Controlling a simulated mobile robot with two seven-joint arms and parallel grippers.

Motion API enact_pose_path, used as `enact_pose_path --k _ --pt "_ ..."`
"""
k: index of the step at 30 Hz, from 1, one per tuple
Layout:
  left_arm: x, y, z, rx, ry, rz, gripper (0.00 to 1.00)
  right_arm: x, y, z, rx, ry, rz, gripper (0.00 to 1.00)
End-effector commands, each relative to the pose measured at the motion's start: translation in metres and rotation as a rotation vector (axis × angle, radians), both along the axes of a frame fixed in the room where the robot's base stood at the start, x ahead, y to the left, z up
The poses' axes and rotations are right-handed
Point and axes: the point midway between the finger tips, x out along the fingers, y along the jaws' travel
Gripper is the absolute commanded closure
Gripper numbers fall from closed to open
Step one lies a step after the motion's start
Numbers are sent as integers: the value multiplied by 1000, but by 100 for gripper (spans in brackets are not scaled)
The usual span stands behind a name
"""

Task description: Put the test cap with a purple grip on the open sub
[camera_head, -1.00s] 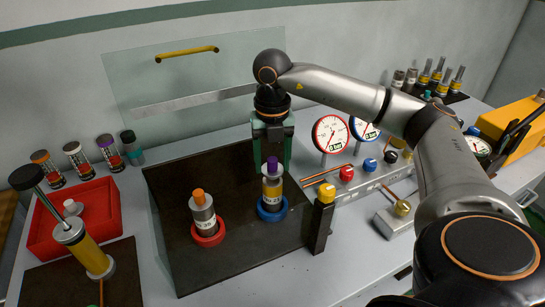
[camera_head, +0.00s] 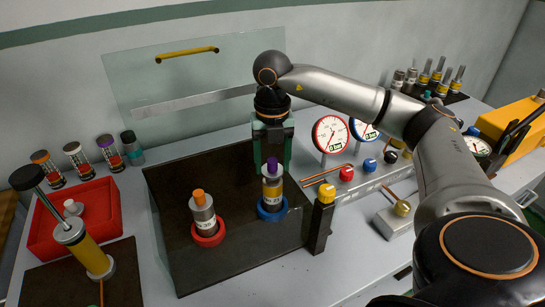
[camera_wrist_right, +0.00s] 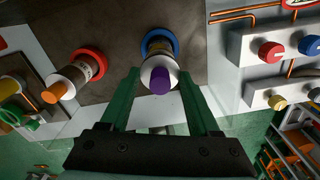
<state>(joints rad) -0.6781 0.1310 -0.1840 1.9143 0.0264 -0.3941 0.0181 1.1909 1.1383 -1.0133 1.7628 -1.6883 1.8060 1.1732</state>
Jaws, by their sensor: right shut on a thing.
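The test cap with a purple grip (camera_head: 272,165) is at the top of the sub (camera_head: 272,188) standing in the blue ring (camera_head: 271,210). My right gripper (camera_head: 272,160) comes down from above and is shut on the cap's grip. In the right wrist view, the purple grip (camera_wrist_right: 160,80) lies between the two green fingers (camera_wrist_right: 160,73), above a pale disc. The cap looks upright and in line with the sub; I cannot tell whether it is fully seated. My left gripper is not in view.
A sub with an orange-topped cap (camera_head: 202,212) stands in a red ring (camera_head: 209,236) to the left. A yellow-topped dark post (camera_head: 322,217) is close on the right. Gauges (camera_head: 330,134) and a valve panel (camera_head: 372,177) stand further right. A clear shield (camera_head: 190,85) is behind.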

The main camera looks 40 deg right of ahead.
Motion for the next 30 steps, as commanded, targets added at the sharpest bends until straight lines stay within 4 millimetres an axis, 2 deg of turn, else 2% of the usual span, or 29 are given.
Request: enact_pose_path --k 30 --pt "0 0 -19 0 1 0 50 0 0 -26 0 -1 0 100"
